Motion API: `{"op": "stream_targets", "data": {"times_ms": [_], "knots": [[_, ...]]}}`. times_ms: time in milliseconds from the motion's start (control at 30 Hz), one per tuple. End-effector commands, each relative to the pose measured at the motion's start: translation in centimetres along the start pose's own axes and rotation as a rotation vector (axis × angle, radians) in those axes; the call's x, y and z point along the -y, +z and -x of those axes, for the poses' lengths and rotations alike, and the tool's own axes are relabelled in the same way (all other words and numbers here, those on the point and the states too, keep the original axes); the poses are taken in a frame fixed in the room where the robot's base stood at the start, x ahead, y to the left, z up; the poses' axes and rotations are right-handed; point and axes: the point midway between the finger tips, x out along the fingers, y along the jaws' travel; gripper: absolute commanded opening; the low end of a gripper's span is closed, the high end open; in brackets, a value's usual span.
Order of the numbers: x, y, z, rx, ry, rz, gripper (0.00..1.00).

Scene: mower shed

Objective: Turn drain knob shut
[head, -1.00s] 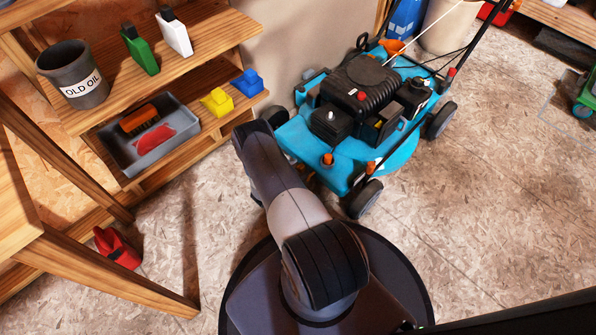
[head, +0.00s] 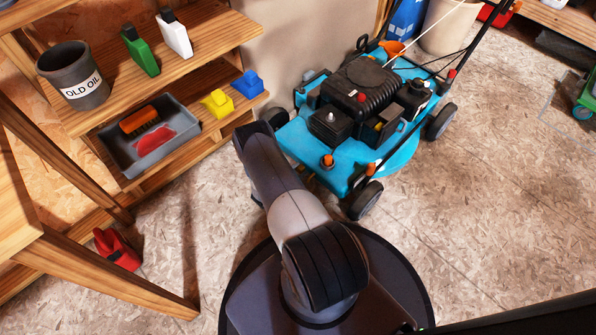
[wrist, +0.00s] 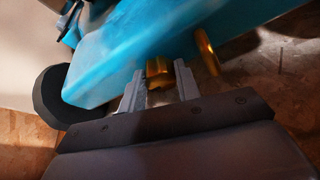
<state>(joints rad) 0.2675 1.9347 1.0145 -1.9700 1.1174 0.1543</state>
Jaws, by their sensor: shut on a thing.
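The blue mower (head: 345,130) stands on the floor beyond my arm in the head view. In the wrist view its blue deck (wrist: 150,45) fills the upper part. A brass drain knob (wrist: 158,70) sticks out below the deck edge, between the fingertips of my gripper (wrist: 160,80). My gripper is shut on this knob, one grey finger at each side. A second brass piece (wrist: 207,52), like a short rod, stands just right of the fingers. The head view hides the gripper and the knob behind my arm and the mower.
A black wheel (wrist: 62,95) is left of the gripper in the wrist view. A wooden shelf (head: 215,40) with bottles and an old oil can (head: 72,75) stands at the left. A red item (head: 117,249) lies below it.

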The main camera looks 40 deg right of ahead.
Motion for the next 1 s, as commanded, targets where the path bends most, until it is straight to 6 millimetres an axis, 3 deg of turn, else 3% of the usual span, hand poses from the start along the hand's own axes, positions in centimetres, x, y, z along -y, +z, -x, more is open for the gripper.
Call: {"op": "stream_targets", "data": {"times_ms": [367, 1000], "knots": [[0.32, -0.15, -0.08, 0.000, 0.057, -0.142, 0.08], [0.87, -0.62, -0.27, 0.000, 0.285, -0.690, 0.08]]}}
